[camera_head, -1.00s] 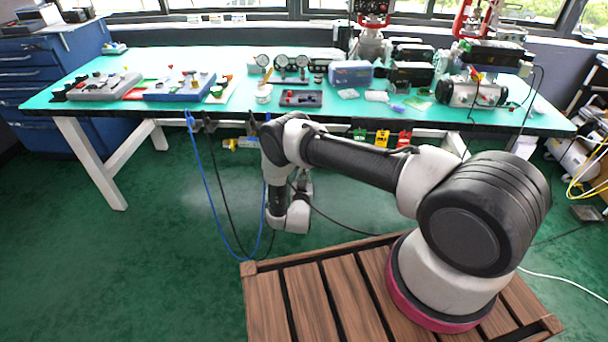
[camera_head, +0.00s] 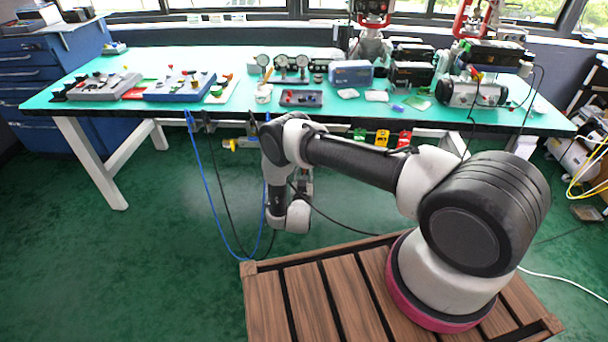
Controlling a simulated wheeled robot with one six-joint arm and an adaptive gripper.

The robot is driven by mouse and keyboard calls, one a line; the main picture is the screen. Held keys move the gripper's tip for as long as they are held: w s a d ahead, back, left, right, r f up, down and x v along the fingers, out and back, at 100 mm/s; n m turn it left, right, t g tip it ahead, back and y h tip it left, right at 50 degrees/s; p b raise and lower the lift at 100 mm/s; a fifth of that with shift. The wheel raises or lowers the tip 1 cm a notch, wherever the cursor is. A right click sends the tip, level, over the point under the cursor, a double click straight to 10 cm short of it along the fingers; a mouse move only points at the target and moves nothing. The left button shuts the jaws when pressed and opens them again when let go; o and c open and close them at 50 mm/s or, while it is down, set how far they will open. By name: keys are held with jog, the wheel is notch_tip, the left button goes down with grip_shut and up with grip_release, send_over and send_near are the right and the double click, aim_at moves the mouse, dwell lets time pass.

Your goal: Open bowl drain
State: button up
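No part can be picked out for certain as the bowl drain. A group of round gauges on fittings (camera_head: 283,63) stands at the back middle of the bench and may include a filter bowl, but it is too small to tell. My arm bends down in front of the bench. My gripper (camera_head: 305,182) shows only as a small grey part behind the wrist, below bench height and apart from the bench top. Its fingers are hidden.
The green-topped bench (camera_head: 150,62) spans the view. It bears a grey panel (camera_head: 103,87), a blue panel (camera_head: 180,86), a blue box (camera_head: 351,73) and a silver actuator (camera_head: 474,92). A blue hose (camera_head: 207,190) and black cables hang near my wrist. Floor at left is clear.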

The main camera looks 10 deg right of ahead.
jog(key=shift+s, duration=0.1)
jog(key=v, duration=1.2)
